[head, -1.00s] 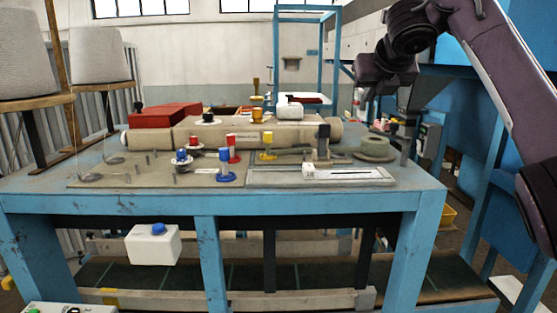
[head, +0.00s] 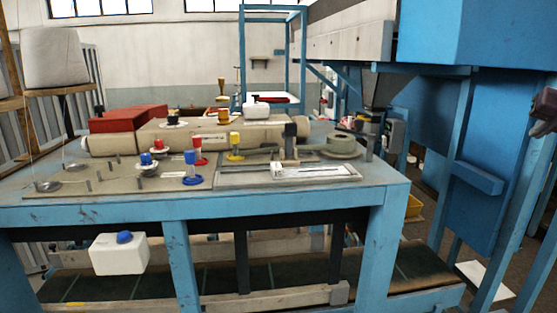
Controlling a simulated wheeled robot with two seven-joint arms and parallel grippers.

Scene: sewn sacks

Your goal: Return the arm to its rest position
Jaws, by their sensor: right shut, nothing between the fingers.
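A small dark part of my right gripper (head: 545,108) shows at the right edge of the head view, cut off by the frame. It is shut and empty, well to the right of the blue workbench (head: 390,196) and touching nothing on it. The rest of the right arm is out of the picture. My left gripper is not in view.

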